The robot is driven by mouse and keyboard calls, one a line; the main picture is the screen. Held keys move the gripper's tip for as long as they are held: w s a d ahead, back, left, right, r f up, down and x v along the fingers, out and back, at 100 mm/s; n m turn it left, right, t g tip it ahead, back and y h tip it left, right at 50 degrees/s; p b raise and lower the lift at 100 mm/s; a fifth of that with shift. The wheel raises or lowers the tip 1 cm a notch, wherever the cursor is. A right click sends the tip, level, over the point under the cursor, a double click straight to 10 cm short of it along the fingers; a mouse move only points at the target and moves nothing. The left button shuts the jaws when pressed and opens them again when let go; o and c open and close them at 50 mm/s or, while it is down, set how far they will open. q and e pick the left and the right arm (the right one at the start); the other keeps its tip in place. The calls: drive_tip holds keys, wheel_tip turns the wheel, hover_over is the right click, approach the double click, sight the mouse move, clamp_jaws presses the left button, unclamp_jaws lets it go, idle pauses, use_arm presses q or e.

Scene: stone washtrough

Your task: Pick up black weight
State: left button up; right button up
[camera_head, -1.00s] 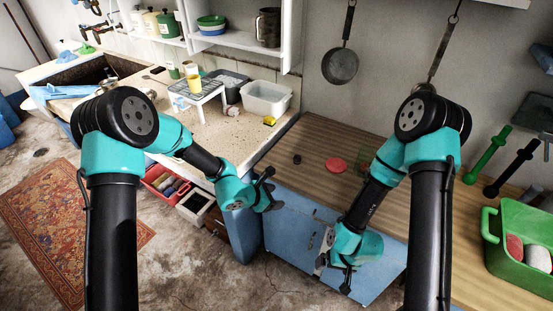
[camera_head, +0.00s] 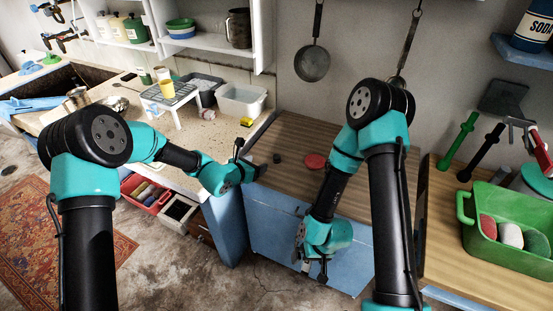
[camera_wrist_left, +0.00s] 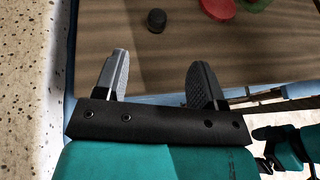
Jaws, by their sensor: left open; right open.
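The black weight (camera_head: 278,158) is a small dark cylinder standing on the wooden counter (camera_head: 290,130), near its left side. My left gripper (camera_head: 249,160) is open and empty at the counter's front left edge, short of the weight and to its left. In the left wrist view the weight (camera_wrist_left: 156,20) stands beyond the two spread fingertips (camera_wrist_left: 160,64), roughly in line with the gap between them. My right gripper (camera_head: 314,270) is open and hangs low in front of the blue cabinet, pointing down, away from the weight.
A red disc (camera_head: 315,161) lies right of the weight; it also shows in the left wrist view (camera_wrist_left: 217,8) beside a green thing (camera_wrist_left: 254,4). A white tub (camera_head: 242,101) and yellow item (camera_head: 246,121) sit on the stone top. A green basket (camera_head: 510,232) stands at right.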

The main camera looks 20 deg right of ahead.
sight(276, 156)
use_arm(q)
drive_tip(key=x, duration=0.9)
drive_tip(key=shift+f, duration=0.1)
drive_tip(key=shift+f+x, duration=0.1)
drive_tip(key=shift+x, duration=1.2)
drive_tip(key=shift+f+x, duration=0.15)
drive_tip(key=shift+x, duration=1.1)
drive_tip(key=shift+a, duration=0.1)
drive_tip(key=c, duration=1)
drive_tip(key=shift+r, duration=0.1)
